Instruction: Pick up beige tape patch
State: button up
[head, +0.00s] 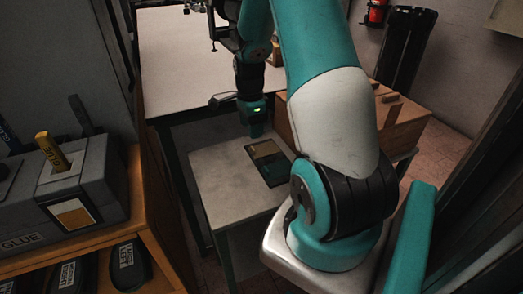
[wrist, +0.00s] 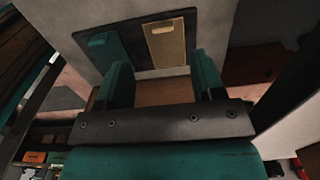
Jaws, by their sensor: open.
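The beige tape patch (wrist: 167,50) lies flat on a dark tray (wrist: 140,33), with a small pale mark near its far end. In the head view, the beige patch (head: 262,149) is on the tray (head: 283,182) on a small pale table. A teal patch (wrist: 108,55) lies beside it on the tray. My gripper (wrist: 162,75) is open and empty, its teal fingers apart. In the wrist view the beige patch shows beyond the gap between the fingers. In the head view my gripper (head: 256,131) is above the table beside the tray; its exact height is unclear.
A grey glue box (head: 85,185) stands on a wooden shelf unit at left. A wooden box (head: 405,120) stands behind the small table at right. A larger pale table (head: 175,60) is at the back. The small table's left part (head: 215,180) is bare.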

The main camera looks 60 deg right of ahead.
aim_at(252, 148)
jog(key=f, duration=0.4)
jog(key=f+p, duration=0.1)
jog(key=f, duration=0.3)
jog(key=shift+w+d+f, duration=0.1)
jog(key=shift+d+f, duration=0.1)
jog(key=shift+f, duration=0.05)
jog(key=c, duration=0.8)
